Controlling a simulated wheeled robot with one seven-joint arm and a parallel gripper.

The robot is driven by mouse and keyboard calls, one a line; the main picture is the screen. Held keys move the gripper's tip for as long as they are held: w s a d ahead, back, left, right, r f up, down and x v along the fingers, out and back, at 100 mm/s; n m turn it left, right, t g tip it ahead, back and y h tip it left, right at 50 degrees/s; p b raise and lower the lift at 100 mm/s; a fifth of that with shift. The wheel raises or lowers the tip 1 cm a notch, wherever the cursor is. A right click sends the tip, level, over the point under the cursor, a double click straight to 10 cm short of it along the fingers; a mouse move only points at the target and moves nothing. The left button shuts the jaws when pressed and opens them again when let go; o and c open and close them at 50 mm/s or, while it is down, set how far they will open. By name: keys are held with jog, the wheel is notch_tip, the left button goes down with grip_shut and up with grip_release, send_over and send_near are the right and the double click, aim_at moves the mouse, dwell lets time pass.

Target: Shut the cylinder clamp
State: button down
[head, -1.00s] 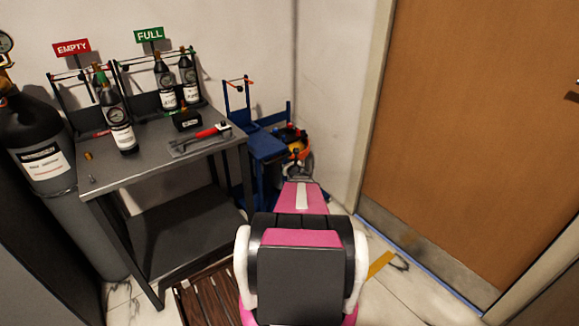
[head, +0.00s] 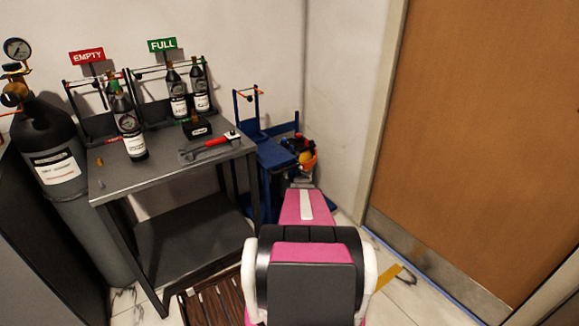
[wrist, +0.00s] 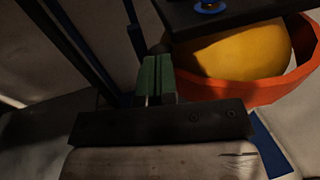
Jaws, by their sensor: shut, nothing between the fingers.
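I cannot tell for sure which part is the cylinder clamp. A blue stand (head: 270,150) beside the table carries an upright with a short orange-ended bar (head: 248,93) on top. A large dark cylinder (head: 48,140) with a gauge stands at the far left. My gripper (wrist: 156,78) shows in the wrist view with its two green-padded fingers together and nothing between them. It is in front of dark blue posts (wrist: 90,45) and beside an orange bowl-like thing (wrist: 280,92). In the head view the gripper itself is hidden beyond my pink arm.
A dark table (head: 130,182) holds a small bottle (head: 128,125), a red-handled tool (head: 210,143) and two racks under EMPTY (head: 87,56) and FULL (head: 162,45) signs. An orange and yellow object (head: 303,155) is behind the arm. A wooden door (head: 480,130) is at right.

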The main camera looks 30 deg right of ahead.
jog(key=shift+w+a, duration=0.2)
jog(key=shift+w, duration=0.3)
jog(key=shift+w+a, duration=0.2)
jog(key=shift+w, duration=0.3)
jog(key=s+a, duration=0.1)
jog(key=s, duration=1.1)
jog(key=shift+s+a, duration=0.25)
jog(key=shift+a, duration=0.1)
